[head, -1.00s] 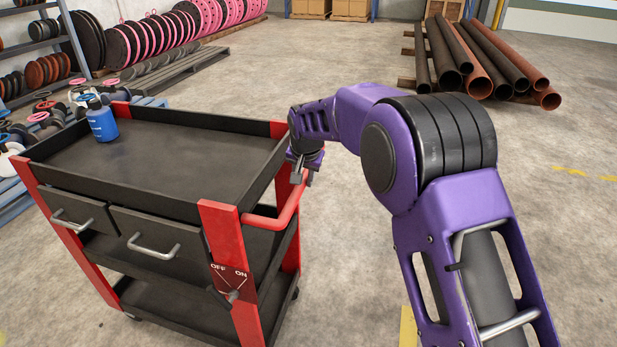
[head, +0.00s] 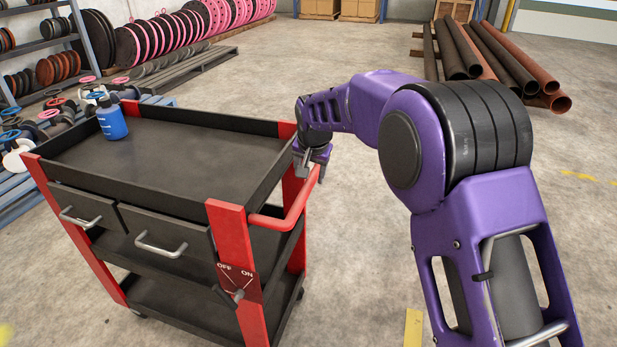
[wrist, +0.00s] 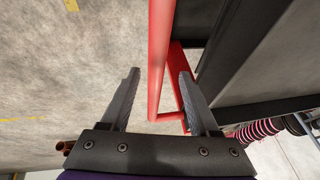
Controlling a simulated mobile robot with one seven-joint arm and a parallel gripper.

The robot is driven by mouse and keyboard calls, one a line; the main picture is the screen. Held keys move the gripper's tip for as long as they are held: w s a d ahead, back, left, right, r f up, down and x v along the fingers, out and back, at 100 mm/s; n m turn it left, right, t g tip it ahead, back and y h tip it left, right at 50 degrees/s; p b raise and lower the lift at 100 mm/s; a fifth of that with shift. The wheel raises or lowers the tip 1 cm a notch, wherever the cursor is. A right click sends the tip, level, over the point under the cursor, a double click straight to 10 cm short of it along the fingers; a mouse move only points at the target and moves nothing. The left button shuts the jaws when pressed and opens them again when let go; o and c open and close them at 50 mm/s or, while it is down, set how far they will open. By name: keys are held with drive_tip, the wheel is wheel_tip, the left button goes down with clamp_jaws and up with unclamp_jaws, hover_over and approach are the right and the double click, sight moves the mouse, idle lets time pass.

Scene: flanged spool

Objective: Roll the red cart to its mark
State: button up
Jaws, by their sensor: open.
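The red cart (head: 222,222) is a black-trayed trolley with red corner posts. Its red push handle (head: 290,213) sticks out on the right end. My gripper (head: 309,163) is at the handle's far end in the head view. In the wrist view my open gripper (wrist: 159,73) has the red handle bar (wrist: 161,55) between its two fingers, nearer the right one; the fingers are not closed on it. An OFF/ON lever (head: 236,294) sits low on the near right post. A yellow strip (head: 413,327) lies on the floor right of the cart; I cannot tell if it is the mark.
A blue bottle (head: 111,119) stands on the cart's top tray. A blue pallet (head: 22,197) with valves is close on the left. Pipes (head: 495,60) lie at the back right. Worn yellow paint (head: 585,177) shows on the right floor. Floor right of the cart is clear.

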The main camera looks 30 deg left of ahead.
drive_tip(key=v, duration=1.4)
drive_tip(key=shift+r+p, duration=0.15)
drive_tip(key=shift+p, duration=0.3)
drive_tip(key=shift+s, duration=0.1)
